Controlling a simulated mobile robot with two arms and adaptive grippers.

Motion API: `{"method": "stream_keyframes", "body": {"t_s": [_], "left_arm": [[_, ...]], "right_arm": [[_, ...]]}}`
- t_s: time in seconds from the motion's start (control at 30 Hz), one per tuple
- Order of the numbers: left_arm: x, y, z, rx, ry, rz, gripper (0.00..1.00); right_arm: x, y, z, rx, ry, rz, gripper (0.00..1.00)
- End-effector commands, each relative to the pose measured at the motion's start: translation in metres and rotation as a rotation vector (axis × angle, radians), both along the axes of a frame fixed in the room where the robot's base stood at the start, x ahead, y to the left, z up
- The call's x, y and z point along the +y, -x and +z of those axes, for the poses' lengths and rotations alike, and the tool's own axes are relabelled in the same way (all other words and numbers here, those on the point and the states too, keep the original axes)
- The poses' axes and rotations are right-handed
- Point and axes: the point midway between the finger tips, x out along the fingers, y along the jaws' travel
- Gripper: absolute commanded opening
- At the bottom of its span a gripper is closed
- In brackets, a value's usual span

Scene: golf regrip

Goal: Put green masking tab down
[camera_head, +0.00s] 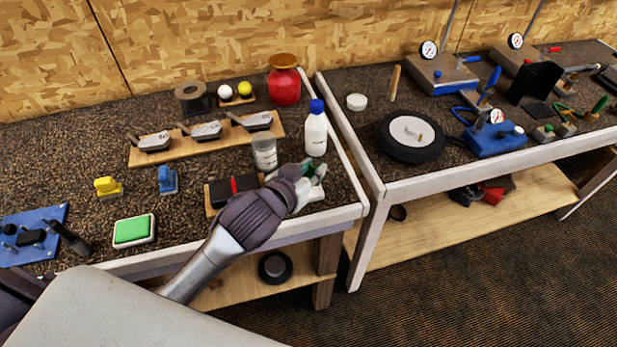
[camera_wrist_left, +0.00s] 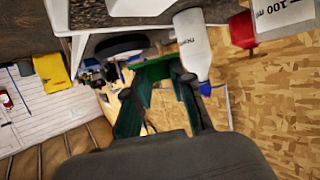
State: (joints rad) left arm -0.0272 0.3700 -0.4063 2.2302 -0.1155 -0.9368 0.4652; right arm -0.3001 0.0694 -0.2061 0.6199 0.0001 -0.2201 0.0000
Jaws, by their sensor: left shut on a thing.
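My left gripper (camera_head: 305,174) reaches over the front right corner of the left bench, near the white bottle with the blue cap (camera_head: 316,130). It is shut on the green masking tab (camera_head: 311,168), of which only a small green part shows beyond the fingers in the head view. In the left wrist view, the green masking tab (camera_wrist_left: 152,70) shows at the fingers, and the white bottle (camera_wrist_left: 192,45) appears close by. I cannot tell whether the tab touches anything below. My right gripper is not in view.
A white cloth (camera_head: 310,195) lies beside the gripper. A clear cup (camera_head: 264,152) and a dark block with a red stripe (camera_head: 233,188) stand close by. A green pad (camera_head: 134,231) lies at the bench's front. A wheel (camera_head: 410,136) lies on the right bench.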

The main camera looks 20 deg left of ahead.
Motion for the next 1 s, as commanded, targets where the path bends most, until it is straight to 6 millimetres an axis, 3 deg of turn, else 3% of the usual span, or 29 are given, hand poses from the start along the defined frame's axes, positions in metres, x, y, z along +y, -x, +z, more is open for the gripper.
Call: {"method": "stream_keyframes", "body": {"t_s": [0.17, 0.47, 0.87, 0.9, 1.0], "left_arm": [[0.009, -0.009, -0.009, 0.0, 0.002, 0.0, 0.14], [0.009, -0.009, -0.047, 0.002, 0.001, 0.0, 0.14], [0.009, -0.009, -0.052, 0.0, 0.002, 0.0, 0.14], [0.008, -0.009, -0.051, 0.0, 0.001, -0.001, 0.3], [0.009, -0.009, -0.051, 0.0, 0.001, -0.001, 0.46]], "right_arm": [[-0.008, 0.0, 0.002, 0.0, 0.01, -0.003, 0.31], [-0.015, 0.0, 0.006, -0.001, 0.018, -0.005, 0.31], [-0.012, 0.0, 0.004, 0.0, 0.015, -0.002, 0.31], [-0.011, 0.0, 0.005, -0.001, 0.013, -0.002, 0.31], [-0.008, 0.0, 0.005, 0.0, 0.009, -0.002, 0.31]]}}
